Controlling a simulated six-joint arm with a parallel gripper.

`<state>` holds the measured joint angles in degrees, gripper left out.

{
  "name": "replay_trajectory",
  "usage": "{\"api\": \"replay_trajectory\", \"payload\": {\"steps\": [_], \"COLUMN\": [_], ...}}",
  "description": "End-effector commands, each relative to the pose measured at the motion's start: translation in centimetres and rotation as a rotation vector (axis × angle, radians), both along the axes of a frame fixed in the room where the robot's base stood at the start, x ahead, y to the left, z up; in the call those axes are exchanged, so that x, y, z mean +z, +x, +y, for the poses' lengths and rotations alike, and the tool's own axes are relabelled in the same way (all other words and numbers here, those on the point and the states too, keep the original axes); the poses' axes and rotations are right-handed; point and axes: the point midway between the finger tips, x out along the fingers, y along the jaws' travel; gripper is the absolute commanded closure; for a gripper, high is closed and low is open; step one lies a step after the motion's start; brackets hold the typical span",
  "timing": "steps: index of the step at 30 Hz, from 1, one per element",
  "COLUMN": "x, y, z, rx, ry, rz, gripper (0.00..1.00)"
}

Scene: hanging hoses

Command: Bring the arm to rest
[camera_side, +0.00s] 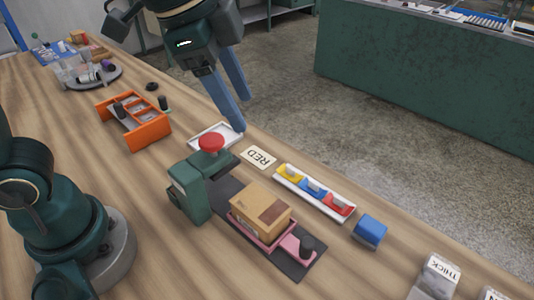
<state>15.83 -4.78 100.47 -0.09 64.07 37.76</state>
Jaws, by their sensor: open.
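My gripper (238,104) hangs at the upper middle of the side view, pointing down. Its two blue-grey fingers are spread apart with nothing between them. One fingertip shows just above a white tray (228,136) near the table's far edge; I cannot tell whether it touches. The green wrist (190,42) above carries small lit marks. My green arm base (92,250) stands at the lower left.
A green press with a red knob (211,142) stands close below my gripper. A cardboard box (261,209) sits on a pink carriage.

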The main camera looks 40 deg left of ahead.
Motion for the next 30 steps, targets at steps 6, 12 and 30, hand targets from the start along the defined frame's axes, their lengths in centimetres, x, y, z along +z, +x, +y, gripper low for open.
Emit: {"api": "replay_trajectory", "payload": {"steps": [6,12,30], "x": [0.4,-2.0,-5.0], "y": [-4.1,-7.7,-9.4], "z": [4.7,7.1,7.3], "rx": [0.33,0.632,0.878], "ry": [-0.094,-0.193,-0.291], "rz": [-0.085,-0.132,-0.096], "gripper": [0.42,0.42,0.42]}}
